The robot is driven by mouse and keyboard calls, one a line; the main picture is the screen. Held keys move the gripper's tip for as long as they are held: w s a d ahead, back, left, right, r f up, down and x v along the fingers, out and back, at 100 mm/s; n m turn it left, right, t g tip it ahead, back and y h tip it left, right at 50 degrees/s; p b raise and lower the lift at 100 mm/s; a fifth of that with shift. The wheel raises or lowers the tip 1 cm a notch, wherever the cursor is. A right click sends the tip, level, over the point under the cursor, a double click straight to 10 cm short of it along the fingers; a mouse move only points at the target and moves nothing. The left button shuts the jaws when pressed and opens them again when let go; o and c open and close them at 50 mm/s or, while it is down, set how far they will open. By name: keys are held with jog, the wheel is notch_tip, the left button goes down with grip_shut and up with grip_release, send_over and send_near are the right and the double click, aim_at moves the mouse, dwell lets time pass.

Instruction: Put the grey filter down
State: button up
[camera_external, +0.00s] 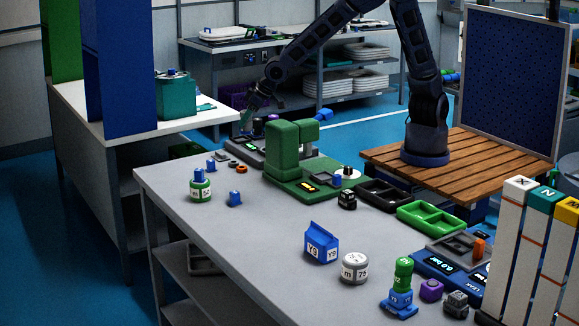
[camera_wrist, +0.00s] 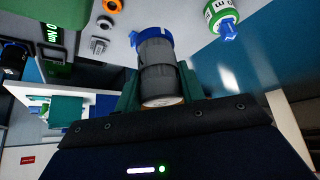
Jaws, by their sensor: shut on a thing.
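The grey filter (camera_wrist: 158,75) is a ribbed grey cylinder in the wrist view, with a blue part at its far end; I cannot tell whether the blue belongs to it. The teal fingers of my gripper (camera_wrist: 157,90) are on both sides of the filter and shut on it. In the external view my gripper (camera_external: 251,108) is at the far end of the grey table (camera_external: 270,250), over or near a dark device (camera_external: 243,150). The filter is too small there to make out, and I cannot tell whether it touches anything.
A green-and-white bottle with a blue top (camera_external: 200,187) and small blue pieces (camera_external: 234,198) stand near the left edge. A green press (camera_external: 288,150) stands right of my gripper. The table's front left is clear. A blue carton (camera_external: 321,243) stands further forward.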

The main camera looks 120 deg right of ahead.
jog(key=a+r+n, duration=0.2)
jog(key=a, duration=1.7)
jog(key=shift+y, duration=0.4)
jog(key=shift+w+a+f, duration=0.1)
jog(key=shift+w+f, duration=0.05)
jog(key=shift+f, duration=4.9)
jog(key=shift+w+a+f, duration=0.1)
jog(key=shift+w+f, duration=0.05)
jog(key=shift+f, duration=4.9)
jog(key=shift+f, duration=0.1)
jog(key=o, duration=1)
jog(key=shift+v, duration=6.1)
